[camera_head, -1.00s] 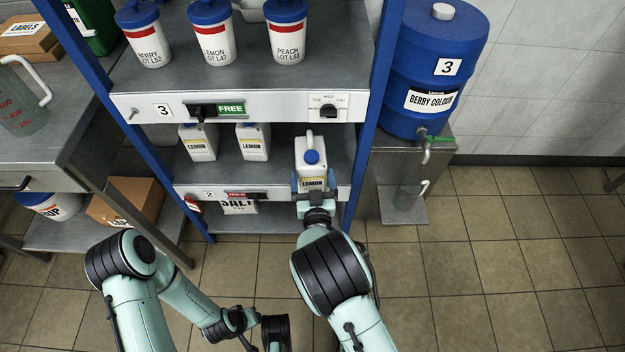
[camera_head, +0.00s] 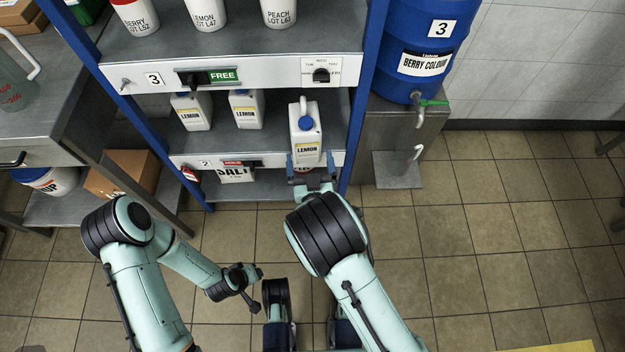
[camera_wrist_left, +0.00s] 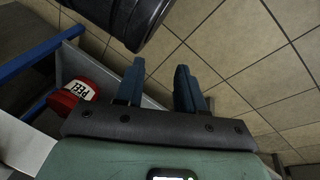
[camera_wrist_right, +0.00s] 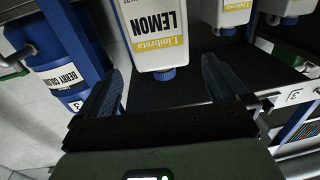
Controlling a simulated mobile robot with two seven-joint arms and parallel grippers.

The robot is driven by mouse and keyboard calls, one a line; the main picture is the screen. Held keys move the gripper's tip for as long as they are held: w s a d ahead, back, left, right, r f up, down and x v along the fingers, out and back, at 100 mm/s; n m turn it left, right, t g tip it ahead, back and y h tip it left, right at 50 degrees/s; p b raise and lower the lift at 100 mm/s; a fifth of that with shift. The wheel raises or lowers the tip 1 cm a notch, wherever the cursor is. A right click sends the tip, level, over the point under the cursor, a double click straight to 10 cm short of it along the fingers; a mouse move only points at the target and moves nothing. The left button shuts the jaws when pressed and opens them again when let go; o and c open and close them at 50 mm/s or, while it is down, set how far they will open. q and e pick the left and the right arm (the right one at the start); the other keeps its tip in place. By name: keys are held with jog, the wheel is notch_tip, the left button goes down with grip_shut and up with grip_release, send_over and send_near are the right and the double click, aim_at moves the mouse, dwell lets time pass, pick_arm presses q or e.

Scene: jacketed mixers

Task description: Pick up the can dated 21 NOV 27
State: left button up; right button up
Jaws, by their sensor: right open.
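Three white cans with blue caps and LEMON labels are on the middle shelf: a left one (camera_head: 192,112), a middle one (camera_head: 246,110) and a right one (camera_head: 305,135) at the front edge. No date is legible on them. My right gripper (camera_head: 312,178) is open just in front of the right can's lower part. In the right wrist view this can (camera_wrist_right: 157,35) appears upside down, ahead of the spread fingers (camera_wrist_right: 168,88), with no clear grip on it. My left gripper (camera_head: 252,288) is low over the floor; its fingers (camera_wrist_left: 158,85) stand apart and empty.
The upper shelf (camera_head: 150,75) holds labelled tubs and the FREE sign. Blue rack posts (camera_head: 366,95) flank the shelves. A blue BERRY COLOUR drum (camera_head: 422,35) stands right on a metal stand (camera_head: 395,140).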

pick_arm(q)
jog(key=shift+w+d+r+p, duration=0.1)
jog(key=shift+d+r+p, duration=0.15)
jog(key=shift+r, duration=0.2)
jog(key=shift+d+r+p, duration=0.15)
jog(key=shift+r+p, duration=0.05)
jog(key=shift+r, duration=0.25)
pick_arm(e)
jog(key=s, duration=0.8)
jog(key=shift+d, duration=0.3)
jog(key=shift+s, duration=0.1)
